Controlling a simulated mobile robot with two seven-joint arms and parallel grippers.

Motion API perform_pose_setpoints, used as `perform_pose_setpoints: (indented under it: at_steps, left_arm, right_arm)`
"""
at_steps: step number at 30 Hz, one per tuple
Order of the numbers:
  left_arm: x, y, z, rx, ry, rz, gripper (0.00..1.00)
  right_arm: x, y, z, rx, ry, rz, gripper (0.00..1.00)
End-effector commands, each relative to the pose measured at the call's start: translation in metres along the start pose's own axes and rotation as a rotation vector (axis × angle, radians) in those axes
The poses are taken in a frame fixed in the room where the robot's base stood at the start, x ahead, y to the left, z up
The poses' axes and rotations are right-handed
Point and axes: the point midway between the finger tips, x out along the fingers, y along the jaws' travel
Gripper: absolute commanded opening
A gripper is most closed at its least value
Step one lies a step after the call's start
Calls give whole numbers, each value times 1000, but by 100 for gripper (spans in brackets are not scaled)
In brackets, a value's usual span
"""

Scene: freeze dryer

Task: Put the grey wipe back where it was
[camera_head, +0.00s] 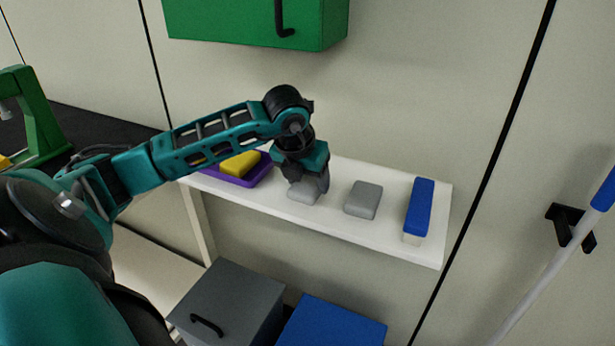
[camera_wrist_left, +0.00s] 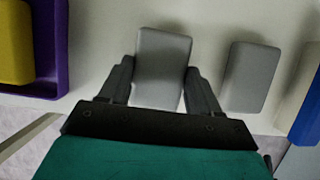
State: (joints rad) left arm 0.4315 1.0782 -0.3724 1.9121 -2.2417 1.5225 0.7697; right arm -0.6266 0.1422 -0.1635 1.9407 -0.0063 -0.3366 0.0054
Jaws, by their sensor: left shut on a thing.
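A light grey wipe (camera_head: 309,190), block-shaped with rounded edges, is at the white shelf (camera_head: 400,240). My left gripper (camera_head: 303,180) reaches down from above and is shut on it. In the left wrist view the wipe (camera_wrist_left: 163,65) sits between the two fingers of the left gripper (camera_wrist_left: 160,82). I cannot tell whether it touches the shelf. A second grey block (camera_head: 363,199) lies on the shelf just to the right, apart from the held one; it also shows in the left wrist view (camera_wrist_left: 251,77). My right gripper is not in view.
Left of the held wipe, a purple tray (camera_head: 262,176) holds a yellow block (camera_head: 240,164). A blue-and-white brush-like item (camera_head: 420,206) lies near the shelf's right end. A green cabinet (camera_head: 255,25) hangs above. Grey (camera_head: 235,295) and blue (camera_head: 335,325) boxes stand below.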

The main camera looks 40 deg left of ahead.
Motion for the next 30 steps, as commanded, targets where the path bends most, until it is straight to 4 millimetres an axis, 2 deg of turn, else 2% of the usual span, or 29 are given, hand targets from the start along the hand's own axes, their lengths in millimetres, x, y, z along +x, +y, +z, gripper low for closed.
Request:
perform_pose_setpoints:
  at_steps: [3,4,11,18,22,26,30]
  left_arm:
    - [1,0,-1,1,2,0,38]
    - [1,0,-1,1,2,0,65]
    - [0,0,-1,1,2,0,88]
    - [0,0,0,1,1,0,88]
    - [-10,0,1,1,-2,0,88]
    - [-32,0,1,2,-5,0,88]
    - [-64,0,1,2,-6,1,88]
  right_arm:
    - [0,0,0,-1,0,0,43]
    - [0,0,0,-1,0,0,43]
    - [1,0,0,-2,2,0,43]
    - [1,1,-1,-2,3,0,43]
    - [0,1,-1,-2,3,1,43]
    - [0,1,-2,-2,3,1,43]
    - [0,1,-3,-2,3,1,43]
